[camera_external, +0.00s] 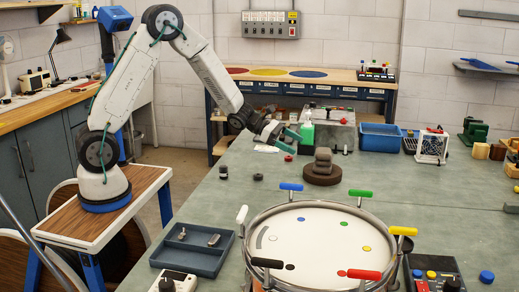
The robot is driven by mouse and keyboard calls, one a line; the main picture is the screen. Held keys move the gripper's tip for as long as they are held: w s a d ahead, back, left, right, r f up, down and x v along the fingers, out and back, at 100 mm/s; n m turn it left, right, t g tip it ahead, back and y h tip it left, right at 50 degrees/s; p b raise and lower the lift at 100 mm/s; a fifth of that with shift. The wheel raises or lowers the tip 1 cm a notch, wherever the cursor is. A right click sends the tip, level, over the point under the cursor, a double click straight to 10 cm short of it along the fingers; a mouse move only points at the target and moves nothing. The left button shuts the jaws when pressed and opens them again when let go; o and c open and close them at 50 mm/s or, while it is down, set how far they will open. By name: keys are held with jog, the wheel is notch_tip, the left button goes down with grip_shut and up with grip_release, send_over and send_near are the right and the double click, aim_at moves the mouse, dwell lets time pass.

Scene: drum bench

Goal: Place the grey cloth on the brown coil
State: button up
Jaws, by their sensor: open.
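The brown coil (322,175) lies flat on the grey-green bench top, right of the middle of the picture. A lumpy grey-brown stack (323,158) rests on top of it; it may be the grey cloth, but its material is too small to tell.
A green bottle (307,133) stands close behind my gripper. A large round drum (318,245) with coloured handles fills the front. A blue-grey tray (193,249) is at the front left, and a blue bin (381,137) at the back. Small dark pieces (258,177) lie left of the coil.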

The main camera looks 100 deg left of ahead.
jog(key=s+d+r+m+g+h, duration=0.1)
jog(key=d+r+m+h, duration=0.1)
jog(key=d+r+m, duration=0.35)
jog(key=s+d+r+m+g+h, duration=0.1)
jog(key=d+r+m+h, duration=0.1)
jog(key=d, duration=0.6)
jog(key=s+d+r+m+g+h, duration=0.1)
jog(key=d+r+m+h, duration=0.2)
jog(key=d, duration=0.4)
jog(key=s+d+r+m+g, duration=0.4)
jog(key=s+d+m+g, duration=0.2)
jog(key=s+d+m, duration=0.6)
jog(key=s+m+g+y, duration=0.3)
jog(key=s+m+y, duration=0.5)
jog(key=s, duration=1.4)
jog(key=m, duration=0.4)
jog(key=shift+s+f, duration=0.25)
